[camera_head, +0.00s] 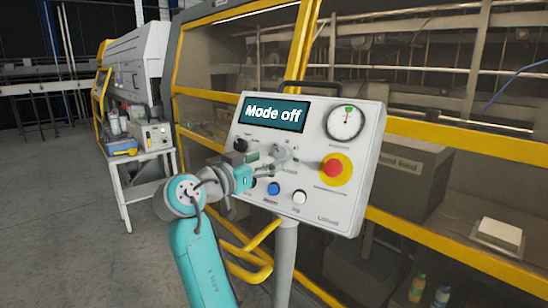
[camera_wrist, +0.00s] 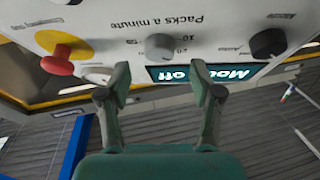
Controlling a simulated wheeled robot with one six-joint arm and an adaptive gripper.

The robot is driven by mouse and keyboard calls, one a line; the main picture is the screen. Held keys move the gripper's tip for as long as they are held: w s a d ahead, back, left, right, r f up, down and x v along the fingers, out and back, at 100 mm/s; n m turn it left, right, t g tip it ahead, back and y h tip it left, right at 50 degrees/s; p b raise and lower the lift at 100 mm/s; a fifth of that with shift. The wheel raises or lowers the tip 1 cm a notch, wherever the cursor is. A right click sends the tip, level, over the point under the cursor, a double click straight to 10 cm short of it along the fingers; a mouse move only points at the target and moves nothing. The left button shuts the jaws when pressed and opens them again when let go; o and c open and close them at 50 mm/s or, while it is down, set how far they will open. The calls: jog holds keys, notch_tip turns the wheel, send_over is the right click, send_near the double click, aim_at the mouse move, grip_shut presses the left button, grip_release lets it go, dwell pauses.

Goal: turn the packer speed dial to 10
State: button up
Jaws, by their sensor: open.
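The grey packer speed dial (camera_wrist: 160,46) sits on the panel beside the upside-down words "Packs a minute" in the wrist view. Small numbers are printed around it, and its pointer setting is too small to read. In the head view the grey dial (camera_head: 283,154) is at the panel's middle, partly behind my gripper (camera_head: 266,168). My gripper (camera_wrist: 163,80) is open, its two fingers spread and empty. In the wrist view the dial appears between and beyond the fingertips, apart from them. The panel's screen (camera_head: 274,113) reads "Mode off".
The white control panel (camera_head: 352,202) also carries a red stop button (camera_head: 334,168) on yellow, a round gauge (camera_head: 344,123), a black knob (camera_head: 240,145), a blue button (camera_head: 273,188) and a white button (camera_head: 299,197). Yellow-framed machine guards stand behind it.

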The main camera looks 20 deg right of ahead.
aim_at(279, 155)
jog(key=shift+x, duration=2.1)
jog(key=c, duration=1.1)
